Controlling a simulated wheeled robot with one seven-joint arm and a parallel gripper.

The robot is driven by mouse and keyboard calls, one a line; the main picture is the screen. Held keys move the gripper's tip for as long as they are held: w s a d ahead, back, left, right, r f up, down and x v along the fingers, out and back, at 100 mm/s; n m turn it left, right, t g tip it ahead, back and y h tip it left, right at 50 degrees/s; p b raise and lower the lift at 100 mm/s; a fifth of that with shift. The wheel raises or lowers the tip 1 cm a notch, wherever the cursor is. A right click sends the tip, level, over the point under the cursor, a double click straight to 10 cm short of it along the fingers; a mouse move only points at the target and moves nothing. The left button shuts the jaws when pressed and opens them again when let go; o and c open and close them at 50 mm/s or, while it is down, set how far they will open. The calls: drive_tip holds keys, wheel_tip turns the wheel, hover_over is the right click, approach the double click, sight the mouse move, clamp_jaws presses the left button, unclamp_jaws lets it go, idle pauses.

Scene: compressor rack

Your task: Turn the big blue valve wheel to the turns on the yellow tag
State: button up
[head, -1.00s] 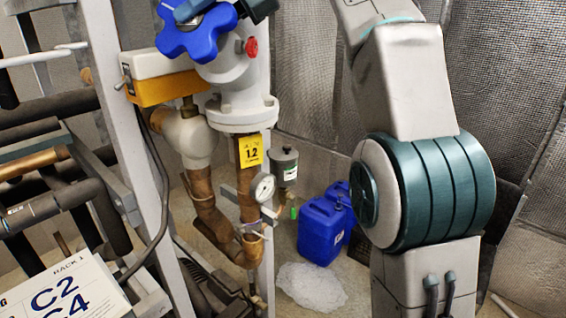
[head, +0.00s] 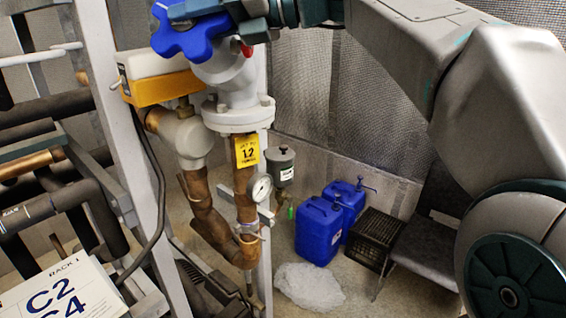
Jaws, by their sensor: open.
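The big blue valve wheel (head: 183,41) is at the top, left of centre, on a pale grey valve body (head: 237,80). Its upper part is cut off by the frame edge or covered by my gripper. My gripper (head: 218,12) is open at the wheel's upper right, partly out of frame. A finger overlaps the wheel in the picture; I cannot tell whether it touches. The yellow tag (head: 246,151) hangs below the valve flange and reads 1.2, with small print around it.
A small red part (head: 246,49) sits right of the wheel, close beneath my gripper. A yellow-and-white box (head: 158,82) is to the left. A gauge (head: 261,187) and a grey canister (head: 280,166) stand below. Blue jerrycans (head: 319,230), a black crate (head: 370,238) and clear plastic (head: 309,287) are on the floor.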

drive_tip(key=t+y+b, duration=0.1)
drive_tip(key=f+m+t+y+b, duration=0.1)
drive_tip(key=b, duration=0.1)
drive_tip(key=shift+s+t+b, duration=0.2)
drive_tip(key=shift+t+b, duration=0.1)
drive_tip(key=shift+t, duration=0.1)
drive_tip(key=m+t+b, duration=0.1)
drive_tip(key=t+b, duration=0.1)
drive_tip(key=b, duration=0.2)
drive_tip(key=shift+a+f+y, duration=0.1)
drive_tip(key=shift+y, duration=0.3)
drive_tip(key=m+t+y+b, duration=0.1)
drive_tip(key=m+t+b, duration=0.1)
drive_tip(key=b, duration=0.5)
drive_tip(key=shift+f+t, duration=0.1)
drive_tip(key=shift+t, duration=0.4)
drive_tip(key=r+b+v, duration=0.1)
drive_tip(key=b+v, duration=0.1)
drive_tip(key=v, duration=1.1)
wheel_tip(320, 180, down, 22)
drive_tip(key=w+n+g+h, duration=0.1)
drive_tip(key=w+n+h, duration=0.1)
drive_tip(key=n+h, duration=0.6)
drive_tip(key=shift+w+d+f+n+p, duration=0.2)
drive_tip(key=shift+d+n+p, duration=0.2)
drive_tip(key=shift+n, duration=0.7)
